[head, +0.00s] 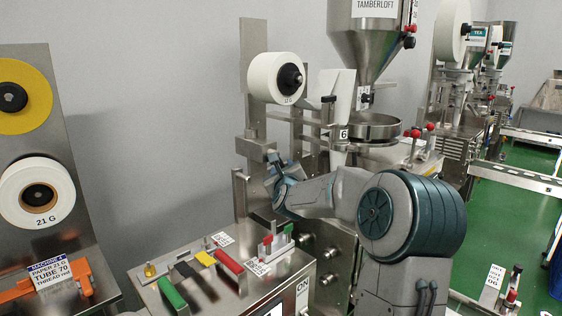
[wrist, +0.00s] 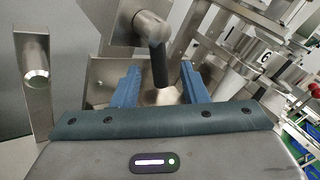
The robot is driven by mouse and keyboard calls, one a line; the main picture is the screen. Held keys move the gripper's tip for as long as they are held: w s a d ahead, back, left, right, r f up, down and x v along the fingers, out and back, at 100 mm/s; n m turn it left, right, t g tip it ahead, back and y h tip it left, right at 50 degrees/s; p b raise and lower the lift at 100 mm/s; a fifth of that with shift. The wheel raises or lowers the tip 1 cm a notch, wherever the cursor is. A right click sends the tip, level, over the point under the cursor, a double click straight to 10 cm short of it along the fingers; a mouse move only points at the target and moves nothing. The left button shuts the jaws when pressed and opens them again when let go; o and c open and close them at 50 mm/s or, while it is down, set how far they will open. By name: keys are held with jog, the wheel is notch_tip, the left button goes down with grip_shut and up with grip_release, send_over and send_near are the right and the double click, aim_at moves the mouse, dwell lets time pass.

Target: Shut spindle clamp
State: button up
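The clamp on the machine's spindle post appears in the wrist view as a metal block with a short arm and a dark rod-like handle (wrist: 159,64). I take this to be the spindle clamp. My gripper (wrist: 160,84) has its two blue fingers apart, one on each side of the handle's lower end, with gaps showing. In the head view my gripper (head: 277,174) is beside the metal block (head: 257,147) on the post, below the white paper roll (head: 276,78). The handle is too small to make out there. Whether the clamp is open or shut I cannot tell.
A metal lever (wrist: 36,75) stands left of my gripper in the wrist view. A control box (head: 206,284) with coloured handles stands below my arm. A hopper (head: 372,38) and metal dish (head: 372,126) are to the right. A spool stand (head: 95,240) is at left.

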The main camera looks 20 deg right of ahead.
aim_at(282, 166)
jog(key=shift+p+x, duration=0.6)
jog(key=shift+x, duration=2)
grip_shut()
